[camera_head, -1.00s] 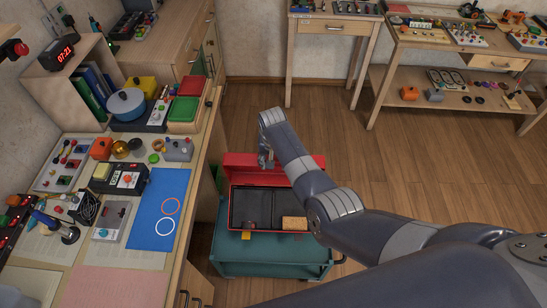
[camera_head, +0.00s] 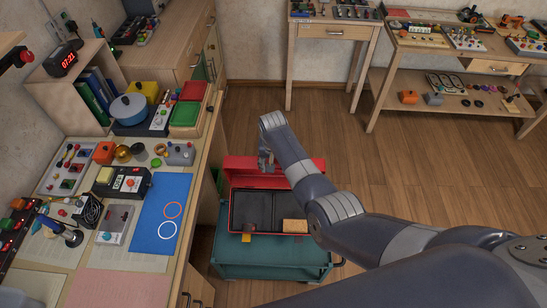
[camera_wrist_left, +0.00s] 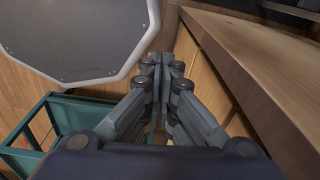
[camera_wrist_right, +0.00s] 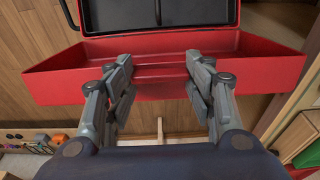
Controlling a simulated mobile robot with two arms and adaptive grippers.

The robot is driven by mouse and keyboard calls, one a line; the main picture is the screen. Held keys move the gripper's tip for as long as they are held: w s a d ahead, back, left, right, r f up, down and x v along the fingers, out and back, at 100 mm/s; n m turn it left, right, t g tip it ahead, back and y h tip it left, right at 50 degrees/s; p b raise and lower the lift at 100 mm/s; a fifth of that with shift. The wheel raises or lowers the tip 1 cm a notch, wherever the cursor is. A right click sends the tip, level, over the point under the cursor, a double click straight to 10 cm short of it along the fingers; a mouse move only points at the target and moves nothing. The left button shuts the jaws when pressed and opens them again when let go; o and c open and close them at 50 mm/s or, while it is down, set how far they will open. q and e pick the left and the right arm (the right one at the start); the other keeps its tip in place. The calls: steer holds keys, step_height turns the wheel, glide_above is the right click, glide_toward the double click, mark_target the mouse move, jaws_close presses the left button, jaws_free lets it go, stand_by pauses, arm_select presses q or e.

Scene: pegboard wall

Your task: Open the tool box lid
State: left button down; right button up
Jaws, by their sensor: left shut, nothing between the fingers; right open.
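The red tool box (camera_head: 233,212) stands on a teal cart (camera_head: 270,262), its lid (camera_head: 300,166) raised at the back. Its dark interior shows, with a tan block at the front right. In the right wrist view the lid's red inner side (camera_wrist_right: 268,72) spreads behind my right gripper (camera_wrist_right: 160,75). That gripper is open with nothing between its fingers. In the head view it hangs at the lid (camera_head: 266,162); whether it touches is unclear. My left gripper (camera_wrist_left: 165,62) is shut and empty beside a wooden bench edge, and is out of the head view.
A cluttered workbench (camera_head: 125,255) stands along the left, its edge (camera_wrist_left: 245,75) close to my left gripper. Tables with tools (camera_head: 455,45) stand at the back. The wooden floor (camera_head: 420,165) is open between them and the cart.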

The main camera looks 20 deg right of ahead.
steer(key=r, duration=0.4)
steer(key=s+r, duration=0.1)
steer(key=r, duration=0.7)
steer(key=shift+s+a, duration=0.2)
steer(key=shift+a, duration=0.2)
steer(key=shift+w+d+r+p, duration=0.15)
steer(key=shift+w+r+p, duration=0.2)
steer(key=shift+r+p, duration=1.2)
steer(key=shift+w+d+r+p, duration=0.2)
steer(key=shift+w+r+p, duration=0.3)
steer(key=shift+r, duration=1.8)
steer(key=shift+w+d+r+p, duration=0.15)
steer(key=shift+w+r+p, duration=0.1)
steer(key=shift+r+p, duration=1.35)
steer(key=shift+r+b, duration=0.3)
steer(key=shift+b, duration=0.1)
